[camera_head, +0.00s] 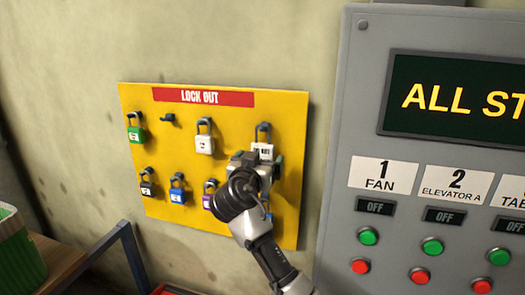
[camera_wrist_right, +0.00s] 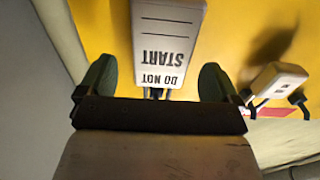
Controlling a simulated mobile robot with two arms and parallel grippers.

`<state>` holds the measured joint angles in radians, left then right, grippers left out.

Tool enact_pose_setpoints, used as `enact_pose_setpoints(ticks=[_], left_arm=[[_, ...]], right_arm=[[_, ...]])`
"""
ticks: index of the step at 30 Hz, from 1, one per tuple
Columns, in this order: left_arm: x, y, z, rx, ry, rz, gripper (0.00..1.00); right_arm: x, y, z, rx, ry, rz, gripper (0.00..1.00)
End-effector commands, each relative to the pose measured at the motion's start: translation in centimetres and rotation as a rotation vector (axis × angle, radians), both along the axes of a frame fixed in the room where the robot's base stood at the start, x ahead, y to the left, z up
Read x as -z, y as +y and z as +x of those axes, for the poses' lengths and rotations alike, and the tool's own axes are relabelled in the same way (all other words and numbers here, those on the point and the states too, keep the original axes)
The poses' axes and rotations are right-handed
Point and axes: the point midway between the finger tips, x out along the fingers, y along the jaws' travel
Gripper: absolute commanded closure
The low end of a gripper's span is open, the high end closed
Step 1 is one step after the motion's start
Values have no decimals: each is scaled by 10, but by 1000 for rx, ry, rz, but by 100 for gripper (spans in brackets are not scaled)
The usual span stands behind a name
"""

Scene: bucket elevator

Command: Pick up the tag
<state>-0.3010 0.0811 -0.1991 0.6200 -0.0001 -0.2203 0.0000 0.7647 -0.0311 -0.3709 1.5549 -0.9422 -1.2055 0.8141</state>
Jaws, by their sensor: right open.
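The tag (camera_head: 263,150) is a white plate hanging on the yellow lockout board (camera_head: 225,150), at the right of its upper row. In the right wrist view the tag (camera_wrist_right: 166,42) appears upside down, with "DO NOT START" lettering. My right gripper (camera_head: 260,162) is in front of the board at the tag. In the wrist view its two dark fingers (camera_wrist_right: 157,82) are spread, one on either side of the tag's lettered end, with visible gaps. The gripper and wrist hide part of the board below the tag. My left gripper is not in view.
A white padlock (camera_head: 204,144) hangs left of the tag; it also shows in the wrist view (camera_wrist_right: 280,78). Green (camera_head: 136,135), black, blue (camera_head: 178,195) and purple padlocks hang nearby. A grey control panel (camera_head: 337,200) stands right of the board. A green bin (camera_head: 20,255) is lower left.

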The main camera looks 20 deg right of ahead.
Motion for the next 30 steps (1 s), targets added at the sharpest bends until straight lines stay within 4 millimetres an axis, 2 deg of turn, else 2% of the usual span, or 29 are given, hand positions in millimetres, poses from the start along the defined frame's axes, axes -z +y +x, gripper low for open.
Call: enact_pose_setpoints(ticks=[1,4,8,14,17,25,30], left_arm=[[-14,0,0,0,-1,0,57],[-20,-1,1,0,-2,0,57],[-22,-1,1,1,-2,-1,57],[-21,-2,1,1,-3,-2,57],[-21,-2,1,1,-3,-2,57],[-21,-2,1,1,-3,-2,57],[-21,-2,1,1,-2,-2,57]], right_arm=[[-9,-4,7,3,3,-3,6],[-6,-11,18,2,3,-3,6],[-3,-15,25,-1,1,0,6],[-2,-15,26,-1,0,1,6],[-2,-15,26,-1,1,1,19],[-2,-15,25,-1,2,1,60],[-2,-15,25,-1,1,1,61]])
